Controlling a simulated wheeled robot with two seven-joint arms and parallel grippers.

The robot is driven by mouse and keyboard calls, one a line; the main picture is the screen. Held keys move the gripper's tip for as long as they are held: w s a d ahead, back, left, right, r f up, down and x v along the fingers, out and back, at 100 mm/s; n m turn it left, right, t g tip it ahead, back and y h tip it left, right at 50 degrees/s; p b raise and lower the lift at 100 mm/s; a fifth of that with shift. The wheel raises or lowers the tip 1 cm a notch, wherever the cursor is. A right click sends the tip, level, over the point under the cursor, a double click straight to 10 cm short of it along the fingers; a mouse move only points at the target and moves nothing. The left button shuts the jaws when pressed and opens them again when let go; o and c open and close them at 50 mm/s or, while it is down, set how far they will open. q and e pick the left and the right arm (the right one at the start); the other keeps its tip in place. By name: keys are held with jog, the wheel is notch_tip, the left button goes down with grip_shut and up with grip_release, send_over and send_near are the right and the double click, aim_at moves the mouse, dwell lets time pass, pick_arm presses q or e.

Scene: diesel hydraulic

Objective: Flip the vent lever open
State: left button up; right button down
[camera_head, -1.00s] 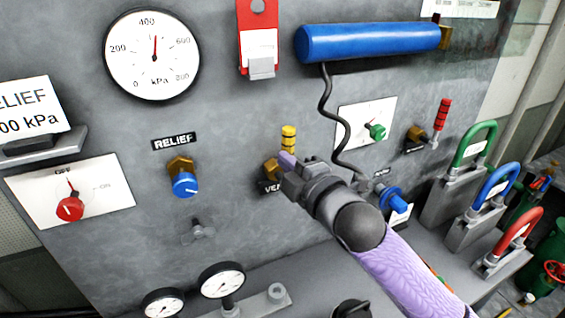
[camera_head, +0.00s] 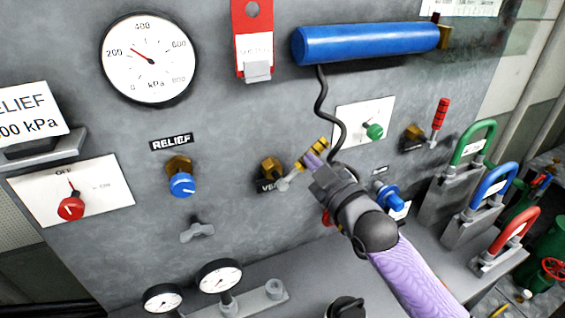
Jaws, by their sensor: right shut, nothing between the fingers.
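The vent lever (camera_head: 313,154) has a yellow banded handle and now slants up and to the right from its brass valve body (camera_head: 270,169). The "VENT" label below the valve is partly covered by the lever's metal arm. Exact contact is hard to tell. The large kPa gauge (camera_head: 150,60) at upper left has its red needle pointing near 200. My left gripper is not in view.
A blue cylinder (camera_head: 368,43) with a dark hose hangs above my gripper. A blue relief knob (camera_head: 182,185) is to the left. A red-handled lever (camera_head: 440,114) and green, blue and red padlocks are to the right. Two small gauges stand at the bottom.

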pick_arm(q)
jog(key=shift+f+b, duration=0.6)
pick_arm(e)
jog(key=shift+w+d+f+m+t+h, duration=0.15)
jog(key=shift+d+f+m+h, duration=0.4)
jog(key=shift+m, duration=0.9)
jog(key=shift+w+d+f+m+t+y, duration=0.1)
jog(key=shift+w+d+f+m+t, duration=0.15)
jog(key=shift+f+m, duration=0.95)
jog(key=shift+w+d+f+m+t+h, duration=0.1)
jog(key=shift+d+f+m+h, duration=0.25)
jog(key=shift+m, duration=1.4)
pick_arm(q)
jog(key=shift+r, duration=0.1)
